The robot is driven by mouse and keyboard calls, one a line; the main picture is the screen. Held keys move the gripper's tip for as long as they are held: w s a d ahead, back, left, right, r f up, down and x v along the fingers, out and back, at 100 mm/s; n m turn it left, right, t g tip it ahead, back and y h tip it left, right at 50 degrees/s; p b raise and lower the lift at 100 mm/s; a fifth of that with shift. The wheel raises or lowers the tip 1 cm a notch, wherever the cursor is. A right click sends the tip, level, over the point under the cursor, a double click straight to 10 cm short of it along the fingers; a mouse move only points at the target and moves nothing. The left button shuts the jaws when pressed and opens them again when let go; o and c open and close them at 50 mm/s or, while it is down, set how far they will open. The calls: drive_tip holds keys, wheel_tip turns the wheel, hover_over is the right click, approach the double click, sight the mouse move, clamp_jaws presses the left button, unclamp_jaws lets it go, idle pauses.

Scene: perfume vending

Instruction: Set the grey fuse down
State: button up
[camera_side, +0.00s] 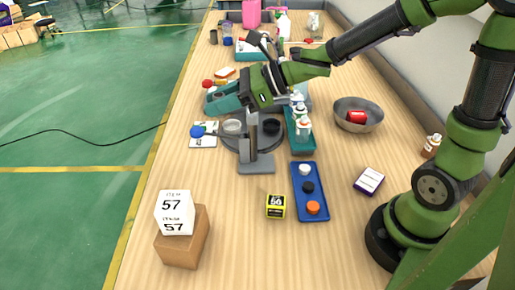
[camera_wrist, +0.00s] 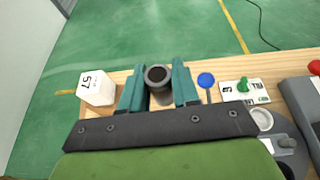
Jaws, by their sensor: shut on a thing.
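The grey fuse (camera_wrist: 158,75) is a short grey cylinder with a dark round end, seen in the wrist view between the teal fingers. My gripper (camera_wrist: 157,88) is shut on it. In the side view my gripper (camera_side: 213,100) reaches left across the table, its teal fingers near the table's left edge. I cannot make out the fuse in the side view. I cannot tell whether it touches the table.
A grey stand (camera_side: 254,150) with round cups is in front of my gripper. A teal tray of bottles (camera_side: 300,142), a blue tray (camera_side: 310,208), a metal bowl (camera_side: 372,108) and a yellow-black box (camera_side: 276,206) stand nearby. A white 57 block (camera_side: 174,213) sits on a wooden block (camera_side: 190,247).

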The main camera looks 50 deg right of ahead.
drive_tip(key=s+a+f+n+g+y, duration=0.4)
drive_tip(key=s+a+f+n+g, duration=0.3)
drive_tip(key=a+n+g, duration=0.15)
drive_tip(key=n+g+h, duration=0.5)
drive_tip(key=n+g, duration=0.6)
drive_tip(key=g, duration=0.1)
hover_over(261, 259)
wheel_tip(261, 259, down, 8)
drive_tip(key=shift+f, duration=3.1)
drive_tip(key=shift+f, duration=0.55)
drive_tip(key=o, duration=1.1)
